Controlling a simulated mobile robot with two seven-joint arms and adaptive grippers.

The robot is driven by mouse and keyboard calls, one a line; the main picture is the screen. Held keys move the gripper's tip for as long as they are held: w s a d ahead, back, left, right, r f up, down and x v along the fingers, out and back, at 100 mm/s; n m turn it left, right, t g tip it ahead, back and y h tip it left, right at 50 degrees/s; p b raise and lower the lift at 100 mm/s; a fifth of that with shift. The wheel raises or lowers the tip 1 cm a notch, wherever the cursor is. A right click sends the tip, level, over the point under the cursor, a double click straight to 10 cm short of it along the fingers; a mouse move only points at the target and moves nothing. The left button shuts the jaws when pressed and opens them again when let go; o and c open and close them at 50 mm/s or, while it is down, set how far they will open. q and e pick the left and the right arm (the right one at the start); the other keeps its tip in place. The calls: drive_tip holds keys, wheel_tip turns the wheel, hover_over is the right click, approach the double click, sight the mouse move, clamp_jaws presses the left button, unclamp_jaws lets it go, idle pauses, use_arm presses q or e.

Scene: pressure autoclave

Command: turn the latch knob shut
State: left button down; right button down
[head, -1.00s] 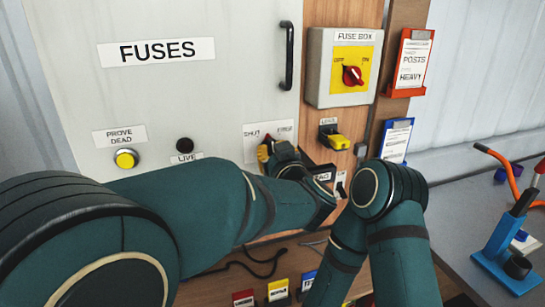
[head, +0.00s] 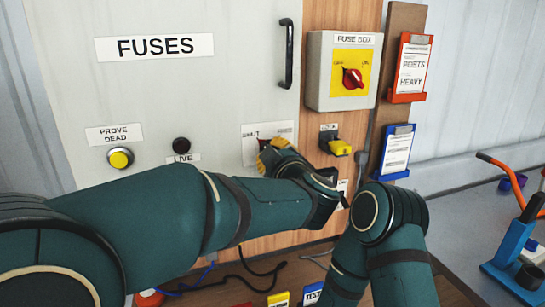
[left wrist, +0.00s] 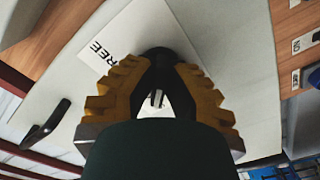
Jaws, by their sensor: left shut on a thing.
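The latch knob (left wrist: 157,62) is a dark round piece beside a white label reading FREE in the left wrist view. My left gripper (left wrist: 156,98) has its yellow, stepped fingers shut on the knob from both sides. In the head view the left gripper (head: 272,155) is at the SHUT/FREE label plate (head: 256,131) on the grey fuse door (head: 230,80). The hand and wrist hide most of the knob there, so its angle cannot be told. My right gripper is not in view; only the right arm shows.
A black door handle (head: 287,55) stands above the latch. To the right are the fuse box (head: 320,75) with its red switch and a yellow-handled lock (head: 340,147). A blue tool (head: 513,245) stands on the right bench.

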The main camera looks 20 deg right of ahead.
use_arm(q)
drive_tip(key=shift+r, duration=0.1)
idle(0.4)
drive_tip(key=c, duration=1)
unclamp_jaws()
drive_tip(key=shift+w, duration=0.1)
